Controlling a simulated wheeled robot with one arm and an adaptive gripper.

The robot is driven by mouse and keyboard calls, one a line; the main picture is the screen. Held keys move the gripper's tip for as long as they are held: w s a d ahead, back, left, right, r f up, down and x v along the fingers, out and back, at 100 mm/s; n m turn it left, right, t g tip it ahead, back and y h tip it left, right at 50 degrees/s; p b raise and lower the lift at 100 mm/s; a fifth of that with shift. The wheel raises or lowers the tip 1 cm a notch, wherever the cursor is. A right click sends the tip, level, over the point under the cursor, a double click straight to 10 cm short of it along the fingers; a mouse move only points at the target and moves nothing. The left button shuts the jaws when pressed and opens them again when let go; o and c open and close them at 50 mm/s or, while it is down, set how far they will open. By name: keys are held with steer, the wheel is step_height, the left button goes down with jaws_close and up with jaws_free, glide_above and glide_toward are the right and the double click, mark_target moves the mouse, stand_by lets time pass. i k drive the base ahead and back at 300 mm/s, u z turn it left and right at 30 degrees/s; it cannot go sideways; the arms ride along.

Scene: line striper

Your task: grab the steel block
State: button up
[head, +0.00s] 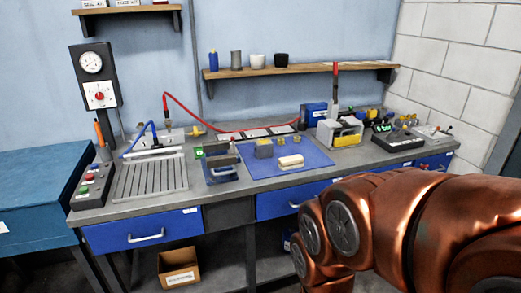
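A dark grey, metal-looking block (222,160) sits among blue parts at the left edge of the blue mat (312,156) on the workbench. It may be the steel block, but it is too small to be sure. A small yellow and dark grey block (264,149) stands on the mat to its right. A pale cream block (290,162) lies in front of that one. My copper-coloured arm fills the lower right, in front of the bench. My gripper is not in view.
A slotted metal plate (152,178) and a button box (91,186) stand at the bench's left. A yellow-grey device (340,132) and a black display unit (397,138) stand to the right. A shelf (300,70) hangs above. The mat's front right is clear.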

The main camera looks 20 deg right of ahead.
mark_target(264, 148)
steer(key=k, duration=0.4)
steer(key=z, duration=0.9)
steer(key=i, duration=1.2)
steer(key=u, duration=0.7)
steer(key=i, duration=0.9)
steer(key=u, duration=0.95)
